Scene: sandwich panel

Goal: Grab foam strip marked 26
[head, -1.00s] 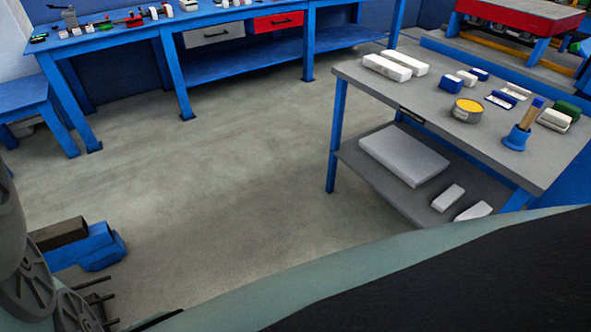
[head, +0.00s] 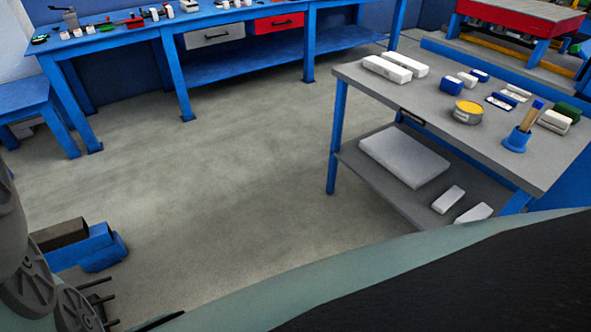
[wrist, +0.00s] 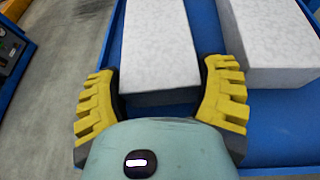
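In the wrist view a long white foam strip (wrist: 158,45) lies on a blue surface, its near end facing my gripper. No number is readable on it. My gripper (wrist: 160,78) has yellow ridged fingers spread wide, one on each side of this strip near its end. I cannot tell whether the fingers touch its sides. A second white block (wrist: 265,45) lies to the right, apart from the right finger. In the head view my gripper does not show. Two white strips (head: 386,69) lie on a grey table there, with no readable marks.
The grey table (head: 400,97) also holds a yellow tin (head: 467,112), a blue cup (head: 517,139) and several small blocks. A white slab (head: 404,156) lies on its lower shelf. A blue workbench (head: 130,42) stands at the back. The floor (head: 230,180) between is clear.

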